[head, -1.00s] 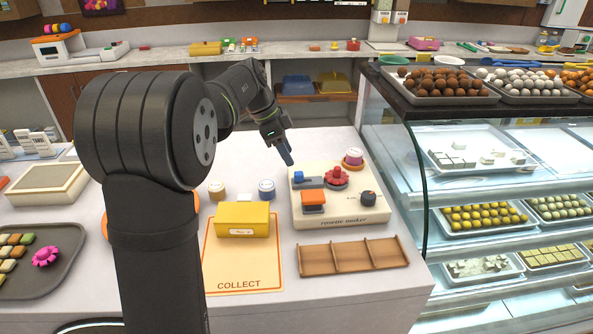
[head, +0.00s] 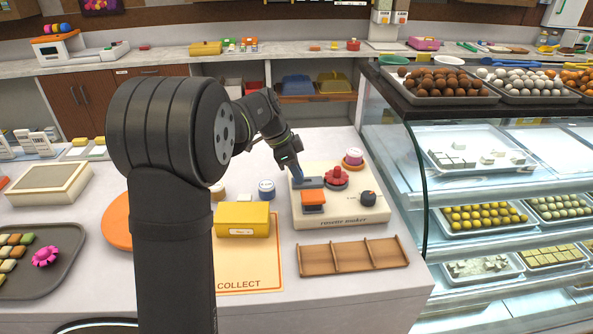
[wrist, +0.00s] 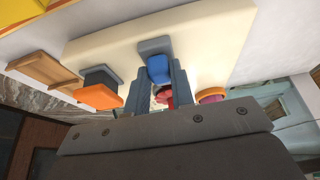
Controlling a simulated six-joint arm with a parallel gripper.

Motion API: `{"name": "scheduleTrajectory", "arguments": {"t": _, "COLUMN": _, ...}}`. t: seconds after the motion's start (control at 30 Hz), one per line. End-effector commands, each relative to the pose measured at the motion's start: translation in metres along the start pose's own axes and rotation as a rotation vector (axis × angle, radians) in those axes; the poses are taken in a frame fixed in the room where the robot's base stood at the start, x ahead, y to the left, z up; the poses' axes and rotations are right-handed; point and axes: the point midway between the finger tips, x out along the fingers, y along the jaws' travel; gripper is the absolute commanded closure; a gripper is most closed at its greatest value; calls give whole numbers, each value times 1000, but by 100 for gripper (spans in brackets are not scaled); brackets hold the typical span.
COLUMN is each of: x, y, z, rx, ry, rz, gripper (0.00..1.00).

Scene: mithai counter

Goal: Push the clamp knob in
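The cream rosette maker (head: 345,208) stands on the counter. The blue knob (head: 298,178), which I take for the clamp knob, sits on a grey slide at its back left. In the wrist view the blue knob (wrist: 158,70) is at the tips of my gripper's two grey fingers, beside a grey block. My gripper (head: 296,170) points down at the knob. Its fingers (wrist: 160,88) stand apart, with the knob in line with the gap. I cannot tell whether they touch it.
The maker also bears an orange button (head: 313,196), a red knob (head: 336,176), a black dial (head: 368,198) and a pink-and-orange round piece (head: 353,157). A yellow box (head: 242,219) is at left. A wooden divided tray (head: 352,257) lies in front. The glass display case (head: 423,185) stands at right.

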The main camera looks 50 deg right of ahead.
Motion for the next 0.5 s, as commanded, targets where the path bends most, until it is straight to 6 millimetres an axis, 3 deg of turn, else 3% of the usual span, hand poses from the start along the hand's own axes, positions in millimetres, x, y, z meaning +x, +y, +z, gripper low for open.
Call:
{"name": "scheduleTrajectory", "arguments": {"t": 0.2, "x": 0, "y": 0, "z": -2, "rx": 1, "ry": 0, "rz": 0, "gripper": 100}}
{"name": "scheduleTrajectory", "arguments": {"t": 0.5, "x": 12, "y": 0, "z": -30, "rx": 2, "ry": 1, "rz": 0, "gripper": 100}}
